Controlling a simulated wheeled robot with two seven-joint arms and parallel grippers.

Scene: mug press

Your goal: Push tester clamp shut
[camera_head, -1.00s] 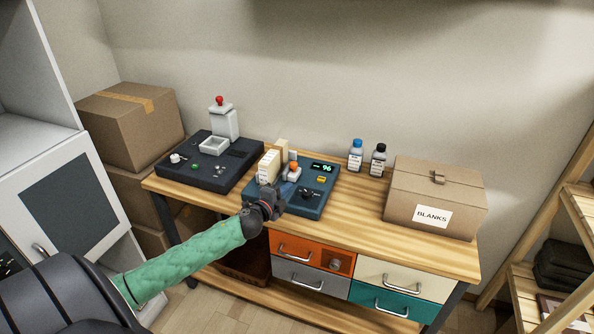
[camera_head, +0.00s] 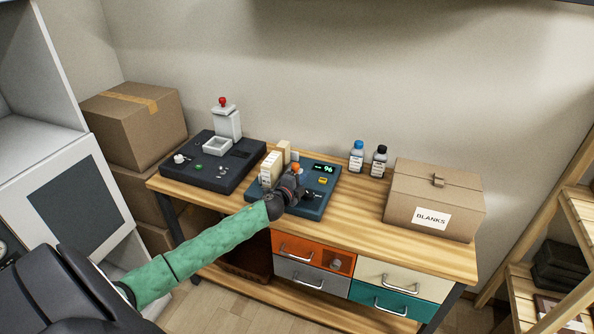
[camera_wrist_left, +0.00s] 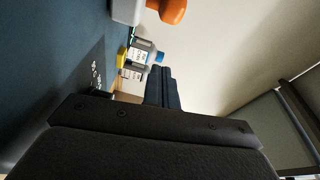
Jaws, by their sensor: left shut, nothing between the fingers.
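The tester is a blue box (camera_head: 318,203) on the wooden bench, with a display reading 96. Its clamp has an orange knob (camera_head: 296,167), which stands up behind my left gripper (camera_head: 297,181). In the left wrist view the orange knob (camera_wrist_left: 173,10) and its grey lever (camera_wrist_left: 128,11) show at the top, beside the shut fingers (camera_wrist_left: 163,84). My left gripper is shut and empty, low over the tester on the near side of the clamp. I cannot tell whether it touches the clamp. The gripper hides the clamp's lower part. My right gripper is not in view.
Cream upright blocks (camera_head: 269,171) stand at the tester's left. A dark press (camera_head: 231,179) with a red knob stands further left. Two bottles, blue-capped (camera_head: 357,157) and black-capped (camera_head: 379,161), and the BLANKS carton (camera_head: 452,192) stand to the right.

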